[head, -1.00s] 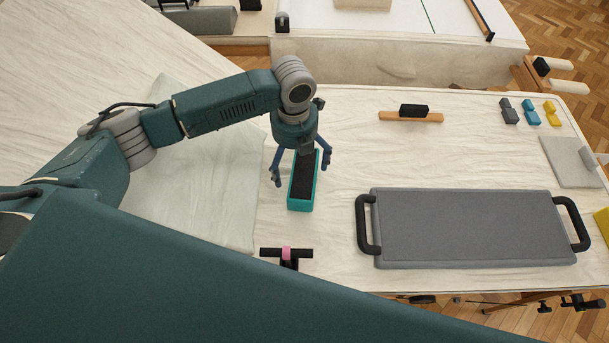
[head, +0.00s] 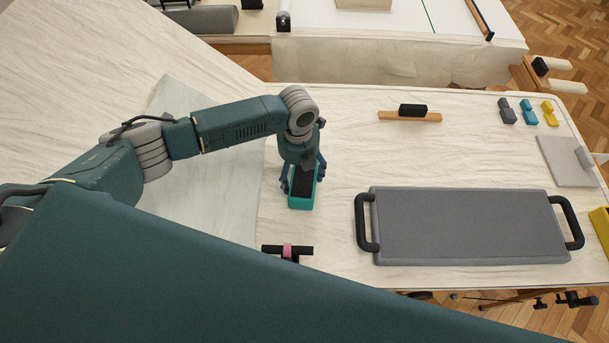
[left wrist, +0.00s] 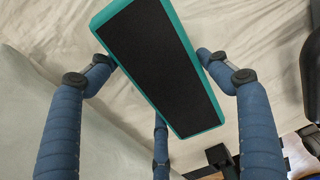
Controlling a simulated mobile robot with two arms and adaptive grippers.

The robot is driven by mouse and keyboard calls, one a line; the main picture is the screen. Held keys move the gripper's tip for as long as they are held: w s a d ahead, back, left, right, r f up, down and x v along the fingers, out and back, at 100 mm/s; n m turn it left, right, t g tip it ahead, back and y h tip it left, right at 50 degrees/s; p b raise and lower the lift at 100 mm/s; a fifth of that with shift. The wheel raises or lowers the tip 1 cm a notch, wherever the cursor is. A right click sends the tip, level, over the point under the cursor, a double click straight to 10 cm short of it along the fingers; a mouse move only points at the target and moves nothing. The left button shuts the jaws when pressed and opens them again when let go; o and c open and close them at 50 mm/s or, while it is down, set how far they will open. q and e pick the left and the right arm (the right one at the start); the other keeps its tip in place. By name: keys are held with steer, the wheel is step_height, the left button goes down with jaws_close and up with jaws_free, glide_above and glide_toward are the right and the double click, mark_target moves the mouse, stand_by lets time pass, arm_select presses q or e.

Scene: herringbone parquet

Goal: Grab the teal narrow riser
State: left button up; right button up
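The teal narrow riser (head: 301,207), a long block with a black top, stands on the cloth-covered table left of the grey tray. My left gripper (head: 303,178) points down over it, with fingers on both sides. In the left wrist view the riser (left wrist: 160,65) lies between the blue fingers of my left gripper (left wrist: 155,60). The left fingertip meets its edge; the right one is very close to the other edge, and I cannot tell whether it touches. A third finger is at its near end. My right gripper is not in view.
The grey tray (head: 470,228) with black handles fills the right middle. A black-and-pink T-shaped item (head: 287,250) lies just in front of the riser. A wooden bar with a black block (head: 411,112) and several small blocks (head: 528,111) lie farther back.

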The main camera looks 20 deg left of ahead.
arm_select(q)
steer(key=c, duration=0.6)
steer(key=shift+r, duration=0.15)
